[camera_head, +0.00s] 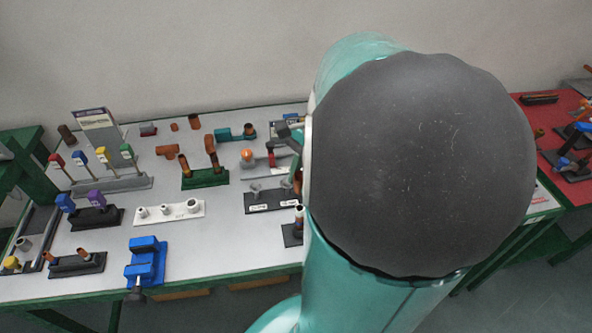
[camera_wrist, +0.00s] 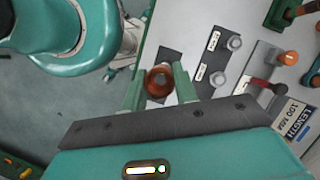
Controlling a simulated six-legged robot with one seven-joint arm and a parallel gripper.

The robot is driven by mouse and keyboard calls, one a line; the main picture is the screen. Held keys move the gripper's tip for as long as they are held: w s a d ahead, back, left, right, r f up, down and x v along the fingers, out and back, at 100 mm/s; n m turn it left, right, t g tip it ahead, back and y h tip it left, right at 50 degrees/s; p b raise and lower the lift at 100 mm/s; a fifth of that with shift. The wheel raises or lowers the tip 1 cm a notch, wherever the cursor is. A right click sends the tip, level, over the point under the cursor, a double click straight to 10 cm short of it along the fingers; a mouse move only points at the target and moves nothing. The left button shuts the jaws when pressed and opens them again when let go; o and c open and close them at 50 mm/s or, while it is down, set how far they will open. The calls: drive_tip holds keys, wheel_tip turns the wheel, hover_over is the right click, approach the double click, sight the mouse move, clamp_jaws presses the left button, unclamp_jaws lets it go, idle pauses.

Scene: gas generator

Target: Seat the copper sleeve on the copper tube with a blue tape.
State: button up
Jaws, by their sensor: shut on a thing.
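My gripper (camera_wrist: 160,84) shows in the wrist view with its two green fingers shut on a copper sleeve (camera_wrist: 158,74). The sleeve is seen nearly end-on, with its round opening facing the camera. It is over a dark base plate (camera_wrist: 172,59). I cannot tell whether the sleeve is around a tube or above one. In the head view, a small upright piece (camera_head: 299,214) stands on a black base (camera_head: 290,236) at the edge of my arm, mostly hidden. The copper tube's blue tape cannot be clearly made out. My arm hides the gripper in the head view.
A black base with two grey fittings (camera_wrist: 218,78) is close to the right in the wrist view. A blue vise (camera_head: 146,262), a white fitting rack (camera_head: 169,212) and a green base with copper tubes (camera_head: 205,179) are on the white table. A red table (camera_head: 548,140) is at right.

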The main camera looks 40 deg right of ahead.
sight(298, 209)
drive_tip(key=shift+w+f, duration=0.1)
drive_tip(key=shift+w, duration=0.1)
drive_tip(key=shift+s, duration=0.3)
drive_tip(key=shift+w+a, duration=0.1)
drive_tip(key=shift+w, duration=0.15)
drive_tip(key=shift+s+f, duration=0.15)
drive_tip(key=shift+s, duration=0.05)
drive_tip(key=shift+w+f, duration=0.1)
drive_tip(key=shift+f, duration=2.6)
drive_tip(key=shift+f, duration=1.5)
drive_tip(key=o, duration=0.9)
